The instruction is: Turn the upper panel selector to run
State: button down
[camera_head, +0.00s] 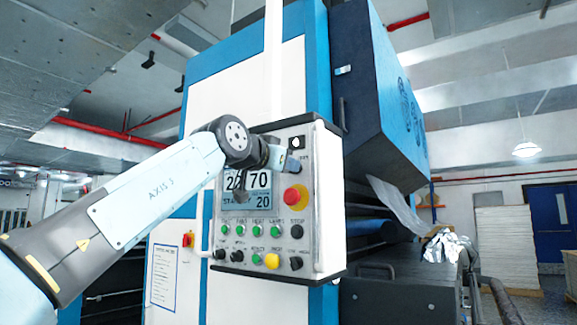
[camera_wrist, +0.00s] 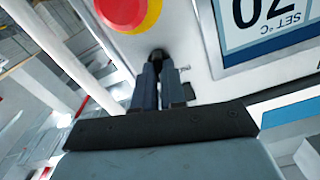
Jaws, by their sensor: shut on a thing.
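The control panel (camera_head: 332,190) is a white box with a black edge on the front of the blue and white machine. My gripper (camera_head: 292,167) reaches its upper right part, beside the screen (camera_head: 236,192) and above the red stop button (camera_head: 296,196). In the wrist view, turned upside down, my gripper (camera_wrist: 159,72) is shut on a small black selector knob (camera_wrist: 157,55) next to the red button (camera_wrist: 120,10). The fingers hide most of the knob, and I cannot tell which way it points.
Rows of green, black and yellow buttons and knobs (camera_head: 272,261) fill the lower panel. My arm crosses in front of the panel's left side. A dark blue machine housing (camera_head: 385,100) stands to the right, with a roller bed (camera_head: 400,270) below.

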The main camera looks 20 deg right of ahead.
jog(key=shift+f+m, duration=0.2)
jog(key=shift+m, duration=1.3)
jog(key=c, duration=1.2)
grip_release()
jog(key=shift+r, duration=0.1)
jog(key=v, duration=1.3)
jog(key=shift+s+a, duration=0.3)
